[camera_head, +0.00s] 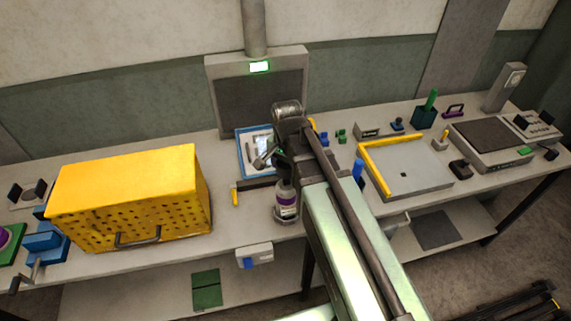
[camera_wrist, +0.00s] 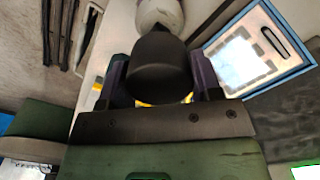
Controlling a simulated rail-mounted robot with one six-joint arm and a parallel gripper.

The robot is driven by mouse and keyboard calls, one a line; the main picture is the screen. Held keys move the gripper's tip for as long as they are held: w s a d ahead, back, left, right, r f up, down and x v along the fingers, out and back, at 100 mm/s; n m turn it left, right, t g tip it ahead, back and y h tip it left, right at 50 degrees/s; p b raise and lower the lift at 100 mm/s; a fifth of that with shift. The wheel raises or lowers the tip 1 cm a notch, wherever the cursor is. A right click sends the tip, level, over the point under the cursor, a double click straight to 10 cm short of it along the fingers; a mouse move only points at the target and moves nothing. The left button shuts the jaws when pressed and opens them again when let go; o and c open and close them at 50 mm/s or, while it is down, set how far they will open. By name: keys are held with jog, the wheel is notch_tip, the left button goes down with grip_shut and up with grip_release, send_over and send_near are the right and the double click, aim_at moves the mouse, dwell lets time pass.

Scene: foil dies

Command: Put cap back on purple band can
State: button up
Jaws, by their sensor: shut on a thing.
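The purple band can (camera_head: 287,201), white with a purple band, stands upright on the bench near its front edge. My gripper (camera_wrist: 160,76) is shut on a dark, rounded cap (camera_wrist: 158,66) between its two fingers. In the head view, my wrist is just above the can and hides the can's top and the cap. In the wrist view, the pale top of the can (camera_wrist: 160,12) shows just beyond the cap. I cannot tell whether the cap touches the can.
A yellow perforated box (camera_head: 130,200) stands left of the can. A blue-framed tray (camera_head: 240,153) lies behind it. A grey plate with a yellow edge (camera_head: 408,178) and a blue object (camera_head: 358,169) are to the right. The bench's front edge is close.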

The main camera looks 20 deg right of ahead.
jog(key=shift+f+b, duration=2.25)
jog(key=shift+f, duration=0.4)
jog(key=shift+f, duration=0.1)
jog(key=o, duration=1.2)
notch_tip(320, 180, up, 7)
jog(key=p, duration=0.7)
jog(key=shift+c, duration=0.4)
grip_shut()
